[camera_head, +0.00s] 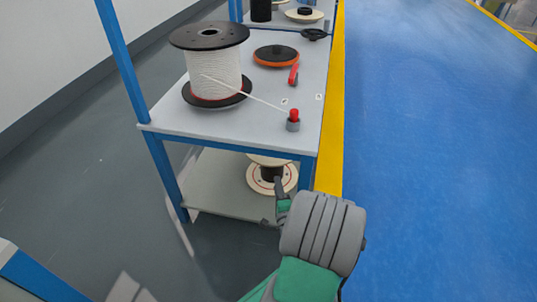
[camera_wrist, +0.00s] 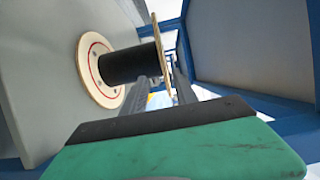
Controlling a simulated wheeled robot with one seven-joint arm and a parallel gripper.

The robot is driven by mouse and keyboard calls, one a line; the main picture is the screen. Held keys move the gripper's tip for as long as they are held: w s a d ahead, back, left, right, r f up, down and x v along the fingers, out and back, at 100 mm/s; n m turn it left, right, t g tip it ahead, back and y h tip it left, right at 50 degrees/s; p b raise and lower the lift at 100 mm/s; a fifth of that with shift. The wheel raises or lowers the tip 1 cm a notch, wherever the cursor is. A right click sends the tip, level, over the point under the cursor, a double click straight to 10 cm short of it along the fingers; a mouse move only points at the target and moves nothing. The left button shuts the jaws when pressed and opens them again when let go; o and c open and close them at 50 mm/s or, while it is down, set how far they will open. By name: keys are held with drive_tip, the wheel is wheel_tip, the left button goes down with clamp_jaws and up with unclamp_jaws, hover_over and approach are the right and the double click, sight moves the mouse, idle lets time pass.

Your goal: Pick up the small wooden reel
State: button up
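The small wooden reel (camera_head: 258,186) stands on the lower shelf of the table, with pale round flanges and a dark core. The tabletop hides its upper part in the head view. In the wrist view the reel (camera_wrist: 125,66) appears tilted, its black core between a wide flange with a red ring and a second flange seen edge-on. My gripper (camera_head: 279,190) is at the shelf's front right, beside the reel. In the wrist view my gripper (camera_wrist: 160,75) shows a gap between its fingers and is empty. One finger overlaps the reel in the picture; I cannot tell whether it touches.
The tabletop (camera_head: 240,125) above holds a large white cable reel (camera_head: 213,75), an orange-black disc (camera_head: 276,55), a red-handled tool (camera_head: 293,75) and a red-capped grey piece (camera_head: 293,121). Blue table legs (camera_head: 165,175) frame the lower shelf (camera_head: 215,180). The blue floor (camera_head: 430,150) at right is clear.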

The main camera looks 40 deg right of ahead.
sight(273, 162)
drive_tip(key=x, duration=0.4)
drive_tip(key=b+x, duration=0.1)
drive_tip(key=x, duration=0.3)
drive_tip(key=b+x, duration=0.1)
drive_tip(key=x, duration=0.3)
drive_tip(key=shift+w+d+r, duration=0.15)
drive_tip(key=shift+r, duration=0.15)
clamp_jaws()
drive_tip(key=shift+r, duration=0.1)
idle(1.0)
